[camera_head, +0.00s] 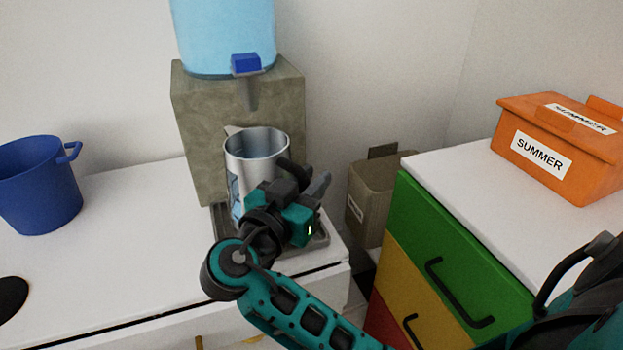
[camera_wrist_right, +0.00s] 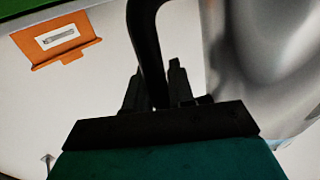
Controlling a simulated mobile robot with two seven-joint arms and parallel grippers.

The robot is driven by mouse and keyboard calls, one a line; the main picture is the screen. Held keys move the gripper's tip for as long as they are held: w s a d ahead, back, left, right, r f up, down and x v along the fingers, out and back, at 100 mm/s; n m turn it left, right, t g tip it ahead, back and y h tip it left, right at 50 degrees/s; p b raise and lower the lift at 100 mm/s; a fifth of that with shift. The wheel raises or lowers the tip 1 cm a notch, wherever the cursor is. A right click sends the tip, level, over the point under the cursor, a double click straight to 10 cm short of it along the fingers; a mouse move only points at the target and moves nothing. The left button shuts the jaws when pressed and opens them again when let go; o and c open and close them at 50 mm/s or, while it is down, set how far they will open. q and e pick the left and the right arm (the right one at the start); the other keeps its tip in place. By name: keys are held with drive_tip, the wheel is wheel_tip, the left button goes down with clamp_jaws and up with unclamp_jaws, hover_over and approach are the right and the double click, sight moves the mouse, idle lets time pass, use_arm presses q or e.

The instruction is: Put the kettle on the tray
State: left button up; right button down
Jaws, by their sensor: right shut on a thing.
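The kettle (camera_head: 257,150) is a shiny metal vessel, open at the top, with a spout at its left and a dark handle at its right. It looks upright in front of the water dispenser. My right gripper (camera_head: 302,180) is shut on the dark handle. In the right wrist view the handle (camera_wrist_right: 146,40) runs between the fingers (camera_wrist_right: 155,90), beside the metal body (camera_wrist_right: 275,50). The grey tray (camera_head: 316,239) lies below, on the white counter. My gripper hides the kettle's lower part, so I cannot tell whether it touches the tray. My left gripper is out of view.
The dispenser (camera_head: 188,110) has a blue bottle (camera_head: 222,35) and a blue tap (camera_head: 246,63) just above the kettle. A blue pot (camera_head: 38,190) stands at left. A brown bin (camera_head: 372,195), coloured drawers (camera_head: 440,250) and an orange box (camera_head: 560,150) are at right.

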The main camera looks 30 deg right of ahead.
drive_tip(key=shift+r, duration=0.15)
drive_tip(key=c, duration=1)
unclamp_jaws()
drive_tip(key=shift+o, duration=0.2)
